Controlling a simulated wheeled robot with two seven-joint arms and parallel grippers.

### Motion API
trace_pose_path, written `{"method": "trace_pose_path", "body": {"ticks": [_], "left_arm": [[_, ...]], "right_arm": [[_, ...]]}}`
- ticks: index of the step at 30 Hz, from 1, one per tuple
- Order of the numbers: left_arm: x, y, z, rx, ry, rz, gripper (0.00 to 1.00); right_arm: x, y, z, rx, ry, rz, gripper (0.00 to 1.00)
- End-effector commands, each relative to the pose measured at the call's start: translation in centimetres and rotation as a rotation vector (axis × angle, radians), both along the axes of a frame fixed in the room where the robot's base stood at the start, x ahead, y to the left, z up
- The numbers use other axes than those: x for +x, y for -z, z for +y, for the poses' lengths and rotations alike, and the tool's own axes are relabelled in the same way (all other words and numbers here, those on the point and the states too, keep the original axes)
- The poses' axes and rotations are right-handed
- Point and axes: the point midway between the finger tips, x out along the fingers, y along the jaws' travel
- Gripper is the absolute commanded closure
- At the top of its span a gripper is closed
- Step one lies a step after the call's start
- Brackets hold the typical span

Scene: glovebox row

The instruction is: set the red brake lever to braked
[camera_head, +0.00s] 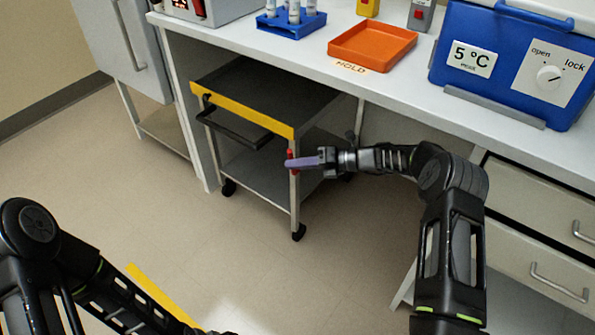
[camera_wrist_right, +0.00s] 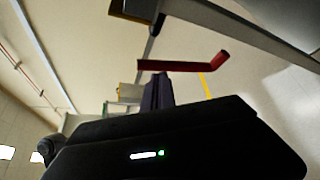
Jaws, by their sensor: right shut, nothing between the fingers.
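The red brake lever (camera_head: 291,161) is on the front right post of the cart (camera_head: 244,115), below its yellow edge. In the right wrist view the lever (camera_wrist_right: 178,66) is a red bar with one bent end, just beyond my fingertips. My right gripper (camera_head: 296,162) is shut and empty, its purple fingers pointing left at the lever and partly covering it. The fingers also show in the right wrist view (camera_wrist_right: 157,92). I cannot tell whether they touch the lever. My left arm is at the lower left, its gripper mostly cut off by the bottom edge.
The cart, with a black handle (camera_head: 238,128) and casters, stands partly under the white bench (camera_head: 300,55). On the bench are an orange tray (camera_head: 372,46), a blue tube rack (camera_head: 291,24) and a blue cooler box (camera_head: 515,60). Drawers (camera_head: 540,225) stand at right. Floor before the cart is open.

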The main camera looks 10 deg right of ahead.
Motion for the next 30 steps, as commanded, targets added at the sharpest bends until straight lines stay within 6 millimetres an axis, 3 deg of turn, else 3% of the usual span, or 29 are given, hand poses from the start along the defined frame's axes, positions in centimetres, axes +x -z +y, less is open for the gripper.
{"method": "trace_pose_path", "body": {"ticks": [30], "left_arm": [[0.02, -0.01, 0.00, 0.000, 0.001, 0.000, 0.59]], "right_arm": [[0.42, -0.42, -0.44, -0.004, 0.012, -0.010, 1.00]]}}
